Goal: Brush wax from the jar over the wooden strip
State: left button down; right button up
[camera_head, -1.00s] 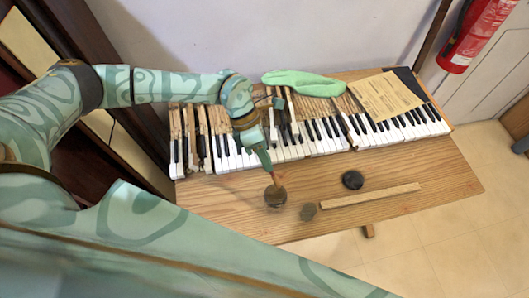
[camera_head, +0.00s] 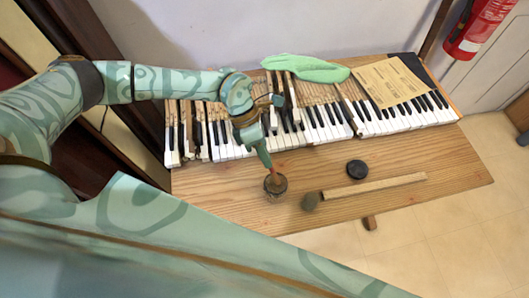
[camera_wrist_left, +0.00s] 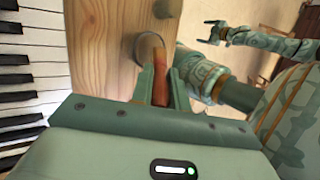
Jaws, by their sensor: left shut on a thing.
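My left gripper (camera_head: 268,163) is shut on the reddish-brown handle of a brush (camera_head: 274,177), which points down into a small round jar (camera_head: 276,193) on the wooden bench. The bristles are hidden inside the jar. In the left wrist view the brush handle (camera_wrist_left: 160,67) stands between the fingers, with the jar's rim (camera_wrist_left: 137,46) around its far end. The pale wooden strip (camera_head: 374,186) lies flat on the bench, right of the jar. My right gripper (camera_wrist_left: 213,32) shows in the left wrist view, open and empty, away from the bench.
A black disc (camera_head: 357,169) lies behind the strip. Piano keys (camera_head: 330,126) run along the back, with a green cloth (camera_head: 305,68) and a paper sheet (camera_head: 388,82) on them. The bench's right front (camera_head: 450,178) is clear.

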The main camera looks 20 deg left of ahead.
pick_arm(q)
jog(key=shift+f+b, duration=0.3)
jog(key=shift+f, duration=0.3)
dwell(1.4)
jog(key=shift+r, duration=0.1)
notch_tip(320, 180, up, 7)
jog(key=p, duration=0.5)
jog(key=shift+p, duration=0.35)
dwell(0.6)
